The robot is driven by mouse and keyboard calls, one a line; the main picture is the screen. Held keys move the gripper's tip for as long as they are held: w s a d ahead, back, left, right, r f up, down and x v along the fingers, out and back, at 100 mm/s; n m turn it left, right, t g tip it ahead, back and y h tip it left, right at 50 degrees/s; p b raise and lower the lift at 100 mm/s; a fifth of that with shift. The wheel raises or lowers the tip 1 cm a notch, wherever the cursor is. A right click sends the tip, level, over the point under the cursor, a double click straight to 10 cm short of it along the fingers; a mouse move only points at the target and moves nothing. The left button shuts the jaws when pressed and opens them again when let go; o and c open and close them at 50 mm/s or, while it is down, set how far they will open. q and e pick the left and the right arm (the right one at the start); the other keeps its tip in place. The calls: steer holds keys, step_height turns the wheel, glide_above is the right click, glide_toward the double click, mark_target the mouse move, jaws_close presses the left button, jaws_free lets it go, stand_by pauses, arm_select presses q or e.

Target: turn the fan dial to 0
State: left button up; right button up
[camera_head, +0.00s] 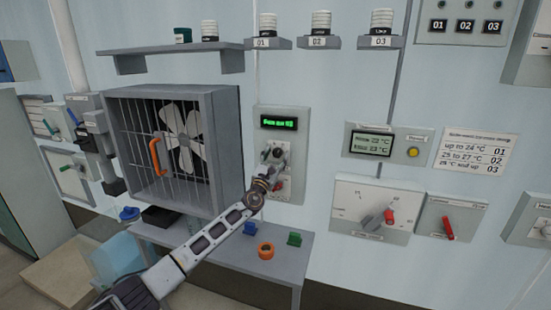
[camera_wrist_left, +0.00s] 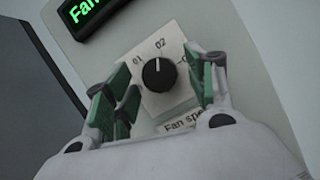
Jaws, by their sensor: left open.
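The fan dial (camera_wrist_left: 159,75) is a round black knob on a white plate on the grey fan panel (camera_head: 292,188). Its white mark points up, towards the label 02, with 01 to its left. A third label at right is partly hidden by a finger. My left gripper (camera_wrist_left: 157,88) is open, its green-padded fingers on either side of the knob, without clear contact. In the head view, the left gripper (camera_head: 274,158) is in front of the panel and partly covers the dial area. The green display (camera_head: 279,123) above starts with "Fan". My right gripper is not in view.
A red switch (camera_head: 277,184) sits just below the dial, close to my gripper. The caged fan (camera_head: 184,137) with an orange handle stands out from the wall at left. A grey shelf (camera_head: 275,254) below holds small coloured parts. More control boxes (camera_head: 376,209) are at right.

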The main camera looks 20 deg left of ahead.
arm_select(q)
steer(key=c, duration=1)
